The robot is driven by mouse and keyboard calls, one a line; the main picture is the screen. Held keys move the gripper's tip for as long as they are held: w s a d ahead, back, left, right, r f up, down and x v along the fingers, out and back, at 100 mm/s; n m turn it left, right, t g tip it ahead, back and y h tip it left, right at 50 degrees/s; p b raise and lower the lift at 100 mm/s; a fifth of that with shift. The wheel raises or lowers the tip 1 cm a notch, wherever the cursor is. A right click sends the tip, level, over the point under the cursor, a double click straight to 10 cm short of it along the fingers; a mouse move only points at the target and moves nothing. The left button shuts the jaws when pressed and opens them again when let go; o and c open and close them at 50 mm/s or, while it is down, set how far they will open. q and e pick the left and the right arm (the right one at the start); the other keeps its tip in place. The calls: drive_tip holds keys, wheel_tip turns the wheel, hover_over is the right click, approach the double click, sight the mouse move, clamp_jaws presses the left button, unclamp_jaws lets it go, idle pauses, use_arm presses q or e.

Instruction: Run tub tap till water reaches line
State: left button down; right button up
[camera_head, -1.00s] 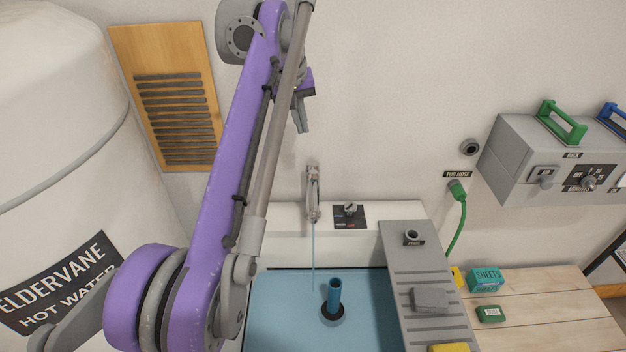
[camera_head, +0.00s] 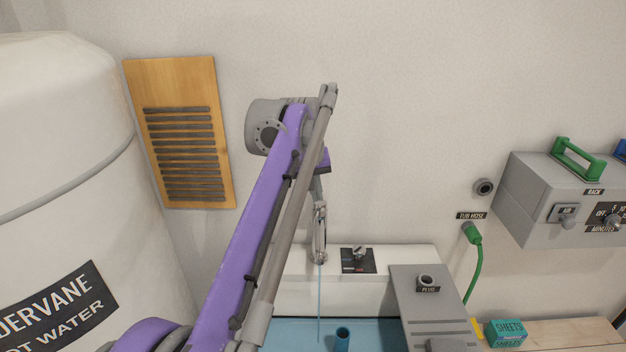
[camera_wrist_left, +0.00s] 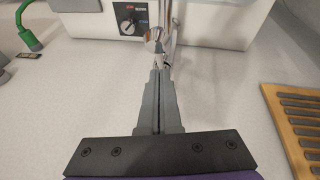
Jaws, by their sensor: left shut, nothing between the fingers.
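The chrome tub tap (camera_head: 320,240) stands on the white back ledge, and a thin stream of water (camera_head: 319,300) falls from it into the blue tub (camera_head: 385,330). No fill line can be made out. My left gripper (camera_head: 318,190) is just above the tap, partly hidden by my purple arm. In the left wrist view its fingers (camera_wrist_left: 160,72) are shut and empty, with tips close to the tap's rounded chrome top (camera_wrist_left: 155,40); I cannot tell whether they touch. My right gripper is not in view.
A dial panel (camera_head: 358,260) sits right of the tap. A blue standpipe (camera_head: 342,338) rises in the tub. The hot water tank (camera_head: 70,160) and wooden vent (camera_head: 180,130) are left.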

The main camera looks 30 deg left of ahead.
sight(317, 209)
use_arm(q)
drive_tip(key=shift+s+d+f, duration=0.25)
drive_tip(key=shift+d+f, duration=0.05)
drive_tip(key=shift+f, duration=0.3)
drive_tip(key=shift+s+d+f+t+y+b, duration=0.2)
drive_tip(key=shift+f+t+y+b, duration=0.1)
drive_tip(key=shift+f+b, duration=0.25)
drive_tip(key=shift+s+f, duration=0.1)
drive_tip(key=shift+s, duration=0.1)
drive_tip(key=shift+s+d+f, duration=0.2)
drive_tip(key=shift+s+f, duration=0.05)
drive_tip(key=shift+f, duration=0.1)
